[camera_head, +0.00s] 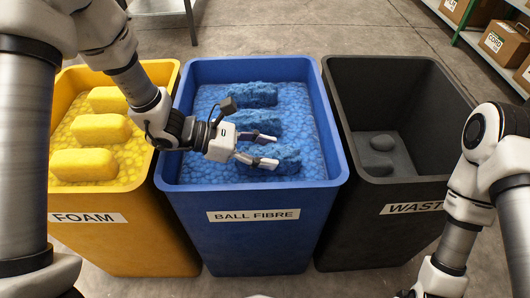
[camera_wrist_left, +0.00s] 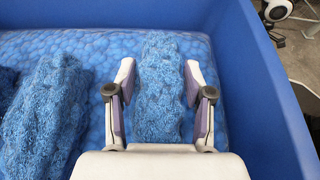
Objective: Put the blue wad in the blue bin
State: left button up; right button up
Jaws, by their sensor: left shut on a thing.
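The blue bin (camera_head: 263,233), labelled BALL FIBRE, stands in the middle and is filled with blue lumpy fibre. Several rough blue wads are inside it. My left gripper (camera_head: 264,150) reaches into the bin from the left, shut on the nearest blue wad (camera_head: 284,161). In the left wrist view, that wad (camera_wrist_left: 160,85) lies between the two fingers (camera_wrist_left: 160,84), low over the fill. I cannot tell whether it rests on the fill. Two other wads lie behind it, a middle one (camera_head: 262,117) and a far one (camera_head: 254,93). My right gripper is out of view.
A yellow bin (camera_head: 120,240) labelled FOAM, with yellow blocks, stands left. A black bin (camera_head: 385,225) labelled WASTE, with dark grey lumps, stands right. The blue bin's wall (camera_wrist_left: 262,90) is right of the gripper in the wrist view. Shelves with cardboard boxes (camera_head: 504,42) stand back right.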

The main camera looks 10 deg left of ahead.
pick_arm(q)
jog(key=shift+f, duration=0.1)
jog(key=o, duration=1.2)
jog(key=shift+a+r, duration=0.15)
jog(key=shift+r, duration=0.15)
jog(key=p+v, duration=0.5)
jog(key=v, duration=0.6)
jog(key=shift+s+a+p, duration=0.1)
jog(key=shift+a+p, duration=0.2)
jog(key=shift+p, duration=0.05)
